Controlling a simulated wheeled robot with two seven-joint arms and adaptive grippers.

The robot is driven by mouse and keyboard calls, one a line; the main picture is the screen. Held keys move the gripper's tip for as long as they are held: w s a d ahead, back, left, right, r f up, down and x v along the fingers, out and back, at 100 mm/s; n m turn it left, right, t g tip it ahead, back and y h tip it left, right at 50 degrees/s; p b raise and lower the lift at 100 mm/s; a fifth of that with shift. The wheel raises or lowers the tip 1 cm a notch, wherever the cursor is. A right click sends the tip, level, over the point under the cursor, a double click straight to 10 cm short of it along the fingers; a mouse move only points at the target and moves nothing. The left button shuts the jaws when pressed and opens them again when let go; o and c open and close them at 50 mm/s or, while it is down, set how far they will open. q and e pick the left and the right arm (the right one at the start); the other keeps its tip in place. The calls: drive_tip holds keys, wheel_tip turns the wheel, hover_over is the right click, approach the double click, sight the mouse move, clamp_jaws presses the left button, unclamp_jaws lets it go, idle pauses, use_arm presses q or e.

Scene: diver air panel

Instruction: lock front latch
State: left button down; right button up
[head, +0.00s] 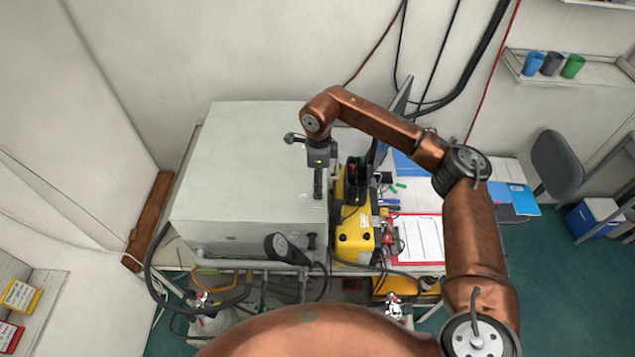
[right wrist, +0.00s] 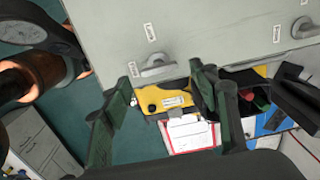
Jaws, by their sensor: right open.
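A large pale grey cabinet (head: 250,165) stands left of centre in the head view. In the right wrist view its flat panel (right wrist: 215,50) carries a near metal latch (right wrist: 158,69) by the edge and a second latch (right wrist: 305,28) farther right, each with a small white label nearby. My right gripper (head: 318,192) points down at the cabinet's right edge. In the right wrist view the gripper (right wrist: 161,78) is open, its dark green fingertips on either side of the near latch. Contact cannot be told. The latches are not clear in the head view. My left gripper is not in view.
A yellow case (head: 355,235) stands close against the cabinet's right side. A red-edged clipboard (head: 418,240) and papers lie right of it. Black hoses (head: 155,270) loop around the cabinet's front left. A dark monitor (head: 390,118) stands behind. The cabinet top is clear.

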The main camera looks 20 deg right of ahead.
drive_tip(key=shift+a+f, duration=0.15)
drive_tip(key=shift+f, duration=0.9)
drive_tip(key=c, duration=1.2)
